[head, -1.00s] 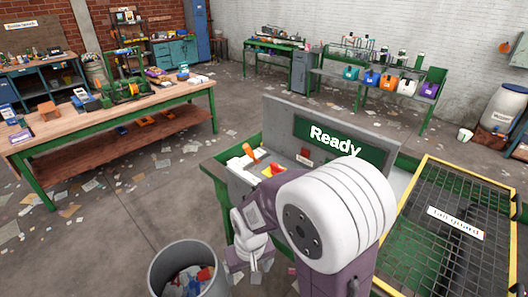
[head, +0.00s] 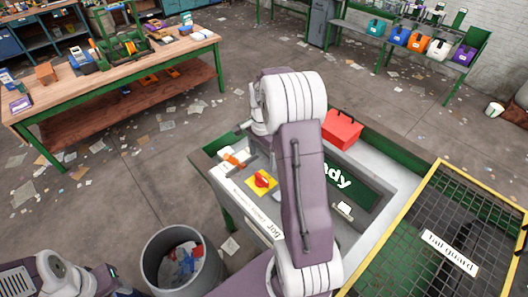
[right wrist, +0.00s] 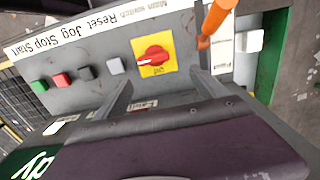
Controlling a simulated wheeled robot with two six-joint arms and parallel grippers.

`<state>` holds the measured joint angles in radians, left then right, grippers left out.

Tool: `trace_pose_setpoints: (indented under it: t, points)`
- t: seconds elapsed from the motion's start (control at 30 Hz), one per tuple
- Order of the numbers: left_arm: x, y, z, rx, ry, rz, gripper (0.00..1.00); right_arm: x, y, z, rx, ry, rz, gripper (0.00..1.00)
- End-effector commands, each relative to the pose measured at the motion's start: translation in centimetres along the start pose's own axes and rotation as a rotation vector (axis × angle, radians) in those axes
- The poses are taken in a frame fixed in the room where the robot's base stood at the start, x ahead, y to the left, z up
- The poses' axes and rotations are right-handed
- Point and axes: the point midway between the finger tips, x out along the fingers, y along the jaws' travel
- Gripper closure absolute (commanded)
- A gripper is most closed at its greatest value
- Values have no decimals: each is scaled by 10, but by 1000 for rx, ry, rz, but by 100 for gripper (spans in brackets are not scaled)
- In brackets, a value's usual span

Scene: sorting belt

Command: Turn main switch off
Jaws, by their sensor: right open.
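The main switch is a red rotary knob on a yellow plate (head: 262,180), on the sloped grey control panel. In the right wrist view the red knob (right wrist: 154,59) has a white pointer mark toward the left, and small lettering below it looks like "Off". My right gripper (right wrist: 163,85) is open and empty. Its two fingers reach toward the panel on either side of the knob in the picture, apart from it as far as I can tell. In the head view my right forearm covers part of the panel. Of my left arm only links show, at the lower left.
An orange-handled lever (right wrist: 216,20) stands close beside my right finger. Green (right wrist: 39,86), red (right wrist: 61,80), black and grey buttons line the panel. A red box (head: 341,129) sits behind my right arm. A waste bin (head: 180,262) and tail guard (head: 448,250) flank the console.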

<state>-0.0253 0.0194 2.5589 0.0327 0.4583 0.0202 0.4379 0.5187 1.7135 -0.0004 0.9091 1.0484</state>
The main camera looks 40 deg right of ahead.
Motion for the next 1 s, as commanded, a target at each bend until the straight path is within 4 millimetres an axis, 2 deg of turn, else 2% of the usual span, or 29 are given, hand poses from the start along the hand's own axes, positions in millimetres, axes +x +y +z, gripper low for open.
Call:
trace_pose_setpoints:
  t: [0.13, 0.23, 0.5, 0.6, 0.73, 0.93, 0.97, 1.0]
  points:
    - [-1, 0, 0, 0, -1, 0, 55, 3, 0, -1, 3, -1, 2, 18]
    - [-6, 0, 0, 0, -2, 0, 55, 14, 1, 0, 2, -3, 5, 18]
    - [-26, 0, -2, 0, -1, 0, 55, 69, 2, 1, 0, -3, 6, 18]
    - [-30, 0, -3, 0, -1, 0, 55, 82, 1, 0, 0, -2, 3, 18]
    - [-31, 0, -3, 0, -1, 0, 55, 91, 0, 0, 0, -1, 1, 18]
    - [-30, 0, -3, 0, -1, 0, 55, 92, 0, 0, -1, 0, 0, 18]
    - [-30, 0, -2, 0, -1, 0, 55, 92, 0, 0, -1, 0, 0, 24]
    - [-30, 0, -2, 0, -1, 0, 55, 92, 0, 0, -1, 0, 0, 35]
